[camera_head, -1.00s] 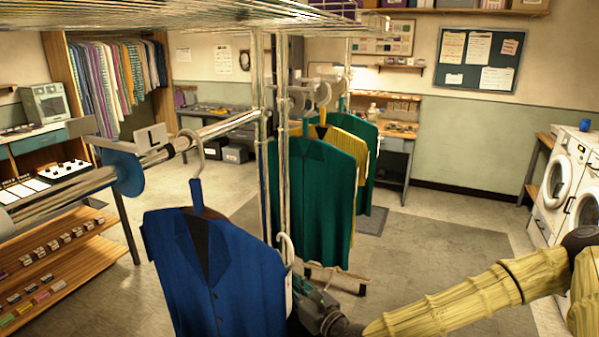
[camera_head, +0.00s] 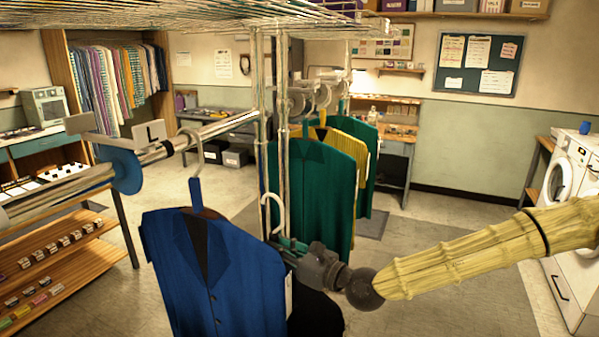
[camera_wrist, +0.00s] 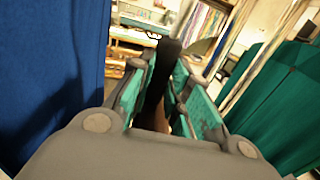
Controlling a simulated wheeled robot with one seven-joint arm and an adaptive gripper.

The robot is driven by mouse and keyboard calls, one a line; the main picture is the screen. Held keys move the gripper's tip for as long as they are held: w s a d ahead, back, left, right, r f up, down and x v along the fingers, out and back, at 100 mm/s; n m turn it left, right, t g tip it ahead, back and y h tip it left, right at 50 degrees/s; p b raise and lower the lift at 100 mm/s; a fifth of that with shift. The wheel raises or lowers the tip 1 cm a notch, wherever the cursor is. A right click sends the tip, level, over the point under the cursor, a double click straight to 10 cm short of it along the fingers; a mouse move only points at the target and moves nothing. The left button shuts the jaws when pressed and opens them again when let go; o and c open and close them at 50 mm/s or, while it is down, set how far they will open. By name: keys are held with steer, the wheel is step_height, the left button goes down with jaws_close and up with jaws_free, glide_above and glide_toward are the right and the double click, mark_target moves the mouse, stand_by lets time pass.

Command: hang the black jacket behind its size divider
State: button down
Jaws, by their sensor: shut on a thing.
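My gripper (camera_head: 296,248) is shut on the neck of a hanger that bears the black jacket (camera_head: 316,316). The hanger's pale hook (camera_head: 271,212) stands up free, below the rail and apart from it. The black jacket is mostly hidden behind the blue jacket (camera_head: 215,275), which hangs from the near rail (camera_head: 205,133). A size divider marked L (camera_head: 154,133) sits on that rail, left of the blue jacket's hook. A blue disc (camera_head: 122,170) is farther left. In the wrist view, my gripper (camera_wrist: 165,88) has its teal pads around a dark piece.
Green jackets (camera_head: 318,190) and a yellow one (camera_head: 351,150) hang close behind my gripper. A chrome upright (camera_head: 262,110) stands behind the rail, with a wire shelf (camera_head: 190,16) above. Open floor lies to the right, before the washers (camera_head: 568,195).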

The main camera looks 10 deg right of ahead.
steer(key=r+n+g+y, duration=0.1)
steer(key=r, duration=0.2)
steer(key=r+g+y+b, duration=0.1)
steer(key=r, duration=0.3)
steer(key=r+n+g, duration=0.1)
steer(key=r, duration=0.2)
steer(key=shift+w+d+r+n+y+b, duration=0.2)
steer(key=shift+w+n+y+b, duration=0.1)
steer(key=shift+y+b, duration=0.1)
step_height(320, 180, up, 10)
steer(key=b, duration=0.2)
glide_above(281, 211)
steer(key=w+d, duration=0.2)
steer(key=d, duration=0.3)
steer(key=f+b+x, duration=0.3)
steer(key=b+x, duration=0.4)
steer(key=x, duration=0.9)
steer(key=shift+a+f, duration=0.15)
steer(key=shift+f, duration=0.25)
stand_by(0.5)
stand_by(0.4)
